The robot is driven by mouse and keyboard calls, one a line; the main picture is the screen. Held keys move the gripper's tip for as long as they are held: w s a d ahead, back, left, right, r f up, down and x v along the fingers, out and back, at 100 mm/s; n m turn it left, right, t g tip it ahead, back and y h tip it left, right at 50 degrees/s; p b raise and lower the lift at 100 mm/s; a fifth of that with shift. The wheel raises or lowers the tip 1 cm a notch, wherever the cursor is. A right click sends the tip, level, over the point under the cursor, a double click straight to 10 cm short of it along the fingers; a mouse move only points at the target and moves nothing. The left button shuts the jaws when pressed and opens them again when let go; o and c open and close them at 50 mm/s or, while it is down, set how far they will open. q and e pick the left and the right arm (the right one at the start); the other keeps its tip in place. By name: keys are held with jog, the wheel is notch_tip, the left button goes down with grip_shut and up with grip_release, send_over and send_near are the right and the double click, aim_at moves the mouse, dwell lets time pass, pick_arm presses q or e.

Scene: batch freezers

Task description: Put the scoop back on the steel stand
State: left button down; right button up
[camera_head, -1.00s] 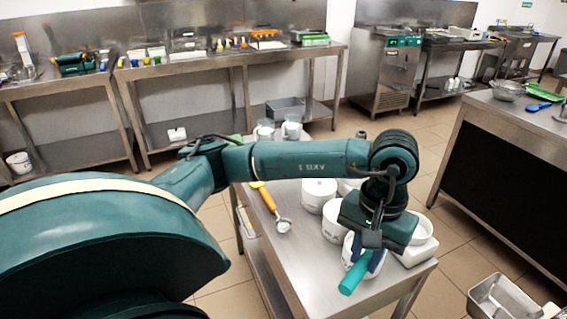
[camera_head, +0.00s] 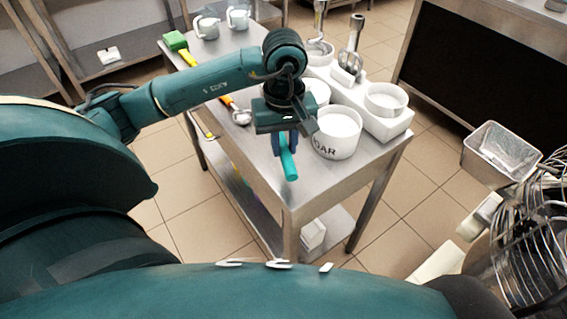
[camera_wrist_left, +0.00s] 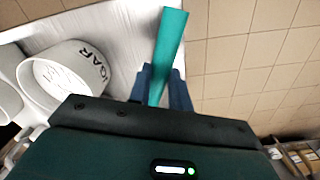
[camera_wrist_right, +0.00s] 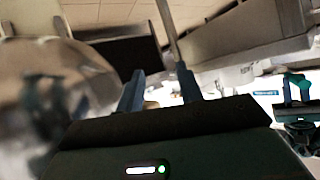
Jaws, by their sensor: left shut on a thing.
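My left gripper (camera_head: 285,145) is shut on a teal handle (camera_head: 290,168), which I take to be the scoop's. The handle also shows between the fingers in the left wrist view (camera_wrist_left: 168,45); the scoop's head does not show. The gripper is above the near end of a steel table (camera_head: 325,175), left of a white tub (camera_head: 338,133) marked "...GAR". This table may be the steel stand; I cannot tell. My right gripper (camera_wrist_right: 160,85) shows only in its wrist view, with its fingers apart. A thin grey bar beyond them does not look held.
An orange-handled scoop (camera_head: 236,110) lies on the table, left of my left gripper. White bowl (camera_head: 386,98), whisk (camera_head: 352,50) and jugs (camera_head: 207,27) stand on it. Floor is free between.

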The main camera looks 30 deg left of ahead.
pick_arm(q)
jog(key=shift+f, duration=3.05)
jog(key=shift+f, duration=0.15)
jog(key=c, duration=1.3)
grip_release()
